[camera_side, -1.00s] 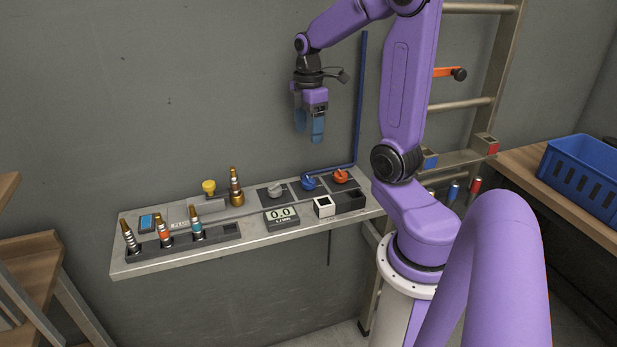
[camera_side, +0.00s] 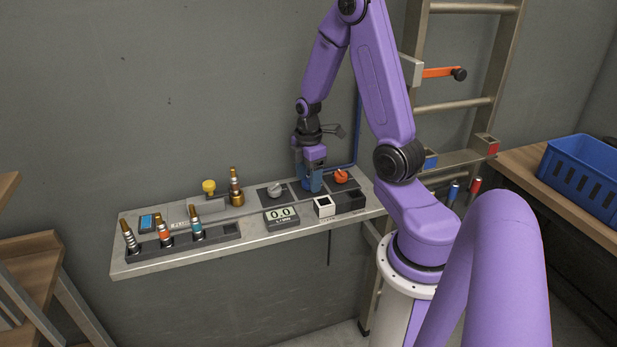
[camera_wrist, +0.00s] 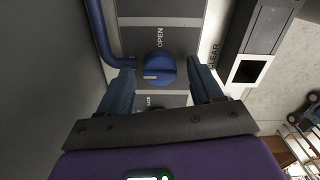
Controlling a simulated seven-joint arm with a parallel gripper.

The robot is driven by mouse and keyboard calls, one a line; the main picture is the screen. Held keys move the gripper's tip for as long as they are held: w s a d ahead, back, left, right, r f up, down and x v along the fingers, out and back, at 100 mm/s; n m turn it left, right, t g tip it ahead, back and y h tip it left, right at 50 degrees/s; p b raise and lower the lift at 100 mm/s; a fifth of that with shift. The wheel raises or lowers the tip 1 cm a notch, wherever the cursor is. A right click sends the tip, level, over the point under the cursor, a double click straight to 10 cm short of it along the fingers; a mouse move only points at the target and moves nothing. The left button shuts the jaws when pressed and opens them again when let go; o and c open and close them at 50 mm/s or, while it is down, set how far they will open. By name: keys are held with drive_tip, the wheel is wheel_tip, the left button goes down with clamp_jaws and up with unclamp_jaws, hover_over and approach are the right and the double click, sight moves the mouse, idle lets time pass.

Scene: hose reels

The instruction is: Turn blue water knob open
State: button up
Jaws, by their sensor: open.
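The blue water knob (camera_wrist: 159,68) shows in the wrist view on a dark plate, with the word OPEN printed beyond it. A pale mark lies crosswise on the knob's near side. My gripper (camera_wrist: 158,78) is open, with one blue finger on each side of the knob. I cannot tell whether the fingers touch it. In the side view my gripper (camera_side: 311,186) is down at the shelf, and its fingers hide the blue knob.
A grey knob (camera_side: 275,190) and an orange knob (camera_side: 341,177) flank the spot. A blue pipe (camera_wrist: 99,35) runs close by. Several nozzles stand in a rack (camera_side: 185,245) at the left.

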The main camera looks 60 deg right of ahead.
drive_tip(key=shift+f, duration=0.15)
drive_tip(key=c, duration=1.1)
drive_tip(key=shift+o, duration=0.2)
